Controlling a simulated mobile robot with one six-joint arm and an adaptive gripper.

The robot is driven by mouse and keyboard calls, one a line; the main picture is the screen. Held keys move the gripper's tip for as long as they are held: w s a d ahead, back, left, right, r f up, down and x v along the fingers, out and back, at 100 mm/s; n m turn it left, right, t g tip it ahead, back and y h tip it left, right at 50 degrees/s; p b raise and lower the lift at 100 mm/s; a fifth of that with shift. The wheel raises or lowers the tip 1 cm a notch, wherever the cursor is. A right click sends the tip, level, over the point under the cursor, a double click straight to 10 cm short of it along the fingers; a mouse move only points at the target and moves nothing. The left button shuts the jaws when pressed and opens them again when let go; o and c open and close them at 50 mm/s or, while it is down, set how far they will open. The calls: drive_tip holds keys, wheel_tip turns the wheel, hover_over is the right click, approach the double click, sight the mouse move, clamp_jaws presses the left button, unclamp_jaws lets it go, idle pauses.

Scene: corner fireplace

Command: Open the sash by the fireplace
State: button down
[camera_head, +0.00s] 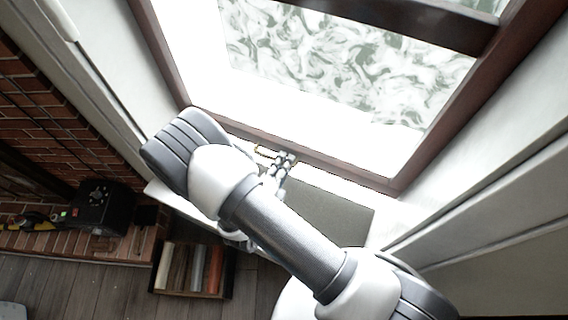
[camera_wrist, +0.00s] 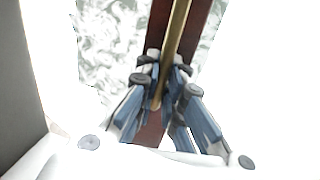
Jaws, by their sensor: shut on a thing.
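The sash (camera_head: 310,160) is a dark reddish-brown wooden window frame around patterned glass. Its bottom rail runs just above the pale sill, and a brass handle (camera_head: 266,152) shows on it. My gripper (camera_head: 282,160) is at this rail, partly hidden by my arm. In the wrist view my gripper (camera_wrist: 166,92) is shut on the brass handle (camera_wrist: 174,40), a long bar that runs between the fingers. The dark wood of the sash (camera_wrist: 152,130) lies behind it. The far end of the handle is out of the wrist view.
A brick fireplace (camera_head: 35,120) stands at the left, with a black box (camera_head: 100,207) with a green light on its hearth. A crate of books (camera_head: 192,270) sits on the wooden floor below the sill. A grey panel (camera_head: 325,215) lies just below the window. Pale walls flank the window.

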drive_tip(key=shift+r, duration=0.3)
drive_tip(key=c, duration=2)
unclamp_jaws()
drive_tip(key=shift+o, duration=0.2)
drive_tip(key=shift+s, duration=0.1)
drive_tip(key=v, duration=1.2)
